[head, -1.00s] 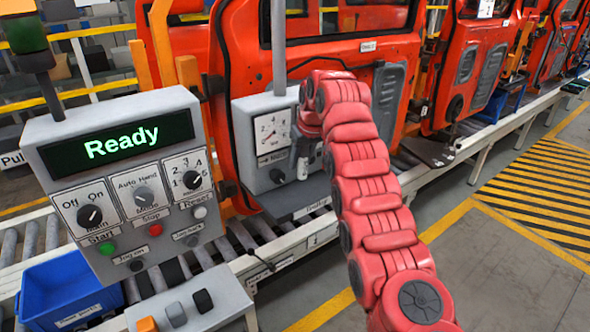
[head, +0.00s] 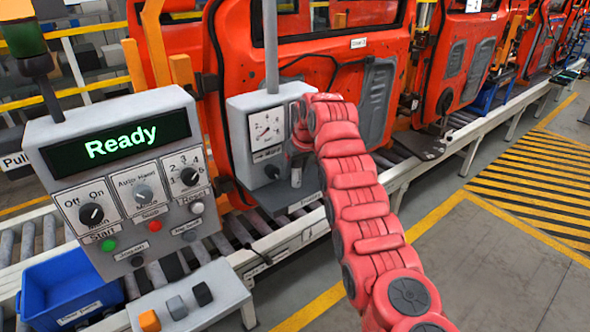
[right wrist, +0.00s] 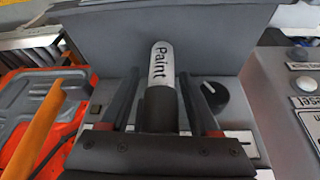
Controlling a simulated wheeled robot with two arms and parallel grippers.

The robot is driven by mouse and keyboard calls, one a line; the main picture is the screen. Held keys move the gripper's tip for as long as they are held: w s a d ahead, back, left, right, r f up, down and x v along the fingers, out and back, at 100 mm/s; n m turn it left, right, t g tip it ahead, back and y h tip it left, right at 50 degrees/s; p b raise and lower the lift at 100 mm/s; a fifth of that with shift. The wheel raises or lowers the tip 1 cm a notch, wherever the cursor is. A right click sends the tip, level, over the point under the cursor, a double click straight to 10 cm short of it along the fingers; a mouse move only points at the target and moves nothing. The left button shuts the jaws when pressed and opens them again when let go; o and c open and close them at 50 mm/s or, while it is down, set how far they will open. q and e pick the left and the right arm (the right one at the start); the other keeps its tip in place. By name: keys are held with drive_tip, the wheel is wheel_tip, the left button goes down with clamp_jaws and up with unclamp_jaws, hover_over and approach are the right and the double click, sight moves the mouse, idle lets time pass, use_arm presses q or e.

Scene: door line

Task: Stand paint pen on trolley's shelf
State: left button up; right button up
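The paint pen (right wrist: 161,66) shows in the right wrist view as a white part lettered "Paint" with a dark section nearer my palm. My right gripper (right wrist: 160,82) has one finger on each side of it, with a visible gap on both sides, so it looks open around the pen. In the head view my right gripper (head: 299,165) is low in front of the grey gauge box, just above the trolley's shelf (head: 283,198). The pen seems upright, its lower end at or very near the shelf; exact contact is hidden. My left gripper is not in view.
The grey gauge box (head: 268,127) with a black knob stands behind the shelf. A control panel reading "Ready" (head: 120,143) is at left, above a blue bin (head: 70,290). Orange car doors (head: 335,75) line the conveyor. Open floor lies at right.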

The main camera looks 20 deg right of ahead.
drive_tip(key=shift+a, duration=0.15)
drive_tip(key=shift+r, duration=0.3)
drive_tip(key=b+v, duration=0.3)
drive_tip(key=v, duration=0.8)
drive_tip(key=shift+r+b, duration=0.3)
drive_tip(key=shift+r, duration=0.1)
drive_tip(key=shift+s, duration=0.1)
